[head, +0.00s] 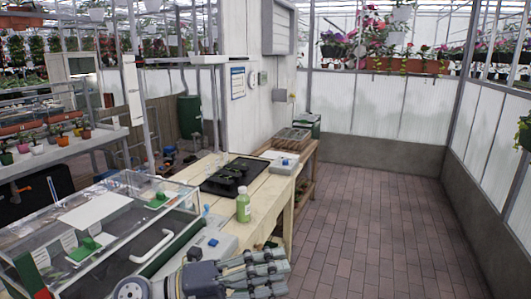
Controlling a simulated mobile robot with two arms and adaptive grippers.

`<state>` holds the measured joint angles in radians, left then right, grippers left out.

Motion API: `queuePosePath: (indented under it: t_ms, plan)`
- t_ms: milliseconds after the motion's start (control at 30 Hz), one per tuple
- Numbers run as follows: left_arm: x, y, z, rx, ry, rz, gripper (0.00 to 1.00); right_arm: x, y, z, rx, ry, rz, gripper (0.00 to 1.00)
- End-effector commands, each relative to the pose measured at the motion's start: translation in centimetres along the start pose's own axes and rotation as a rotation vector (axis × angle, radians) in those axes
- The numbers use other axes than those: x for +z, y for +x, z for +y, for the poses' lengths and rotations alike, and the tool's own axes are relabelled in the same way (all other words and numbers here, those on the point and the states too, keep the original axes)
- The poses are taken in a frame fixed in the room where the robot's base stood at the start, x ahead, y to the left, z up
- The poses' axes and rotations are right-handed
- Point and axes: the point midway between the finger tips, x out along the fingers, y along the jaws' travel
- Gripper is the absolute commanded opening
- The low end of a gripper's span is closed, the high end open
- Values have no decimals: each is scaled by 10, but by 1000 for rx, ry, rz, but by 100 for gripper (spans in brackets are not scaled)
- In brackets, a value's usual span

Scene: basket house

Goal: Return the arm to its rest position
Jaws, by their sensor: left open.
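My left gripper (280,273) shows at the bottom middle of the head view, with its arm coming in from the lower left. Its fingers point right and look open, with nothing between them. It is in front of the near end of a wooden table (272,207), and I cannot tell how far it is from the table. The lower part of the gripper is cut off by the picture's edge. My right gripper is not in view.
A clear-walled case (115,183) stands at the left. A green bottle (243,206) stands upright on the table near a black tray (224,186). A grey box with a blue top (284,164) sits farther back. The brick floor (370,210) at the right is clear.

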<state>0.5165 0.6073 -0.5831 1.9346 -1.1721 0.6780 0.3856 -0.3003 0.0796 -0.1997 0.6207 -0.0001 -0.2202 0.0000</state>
Motion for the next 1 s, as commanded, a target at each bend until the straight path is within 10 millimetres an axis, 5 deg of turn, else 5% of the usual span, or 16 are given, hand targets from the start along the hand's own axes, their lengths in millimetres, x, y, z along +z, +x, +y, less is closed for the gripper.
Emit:
queuePosePath:
  t_ms: [133, 267, 367, 567, 767, 1000]
  plan:
    - [20, -7, -31, -232, -163, -217, 49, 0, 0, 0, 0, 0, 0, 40]
    - [47, -33, -38, -384, -327, -438, 49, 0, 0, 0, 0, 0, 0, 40]
    - [66, -61, -28, -466, -469, -620, 49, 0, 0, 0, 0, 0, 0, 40]
    - [83, -129, 33, -529, -784, -997, 49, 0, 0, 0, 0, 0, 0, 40]
    - [50, -194, 124, -455, -1128, -1362, 49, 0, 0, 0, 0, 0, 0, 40]
    - [-59, -248, 221, -192, -1544, -1718, 49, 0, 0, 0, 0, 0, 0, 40]
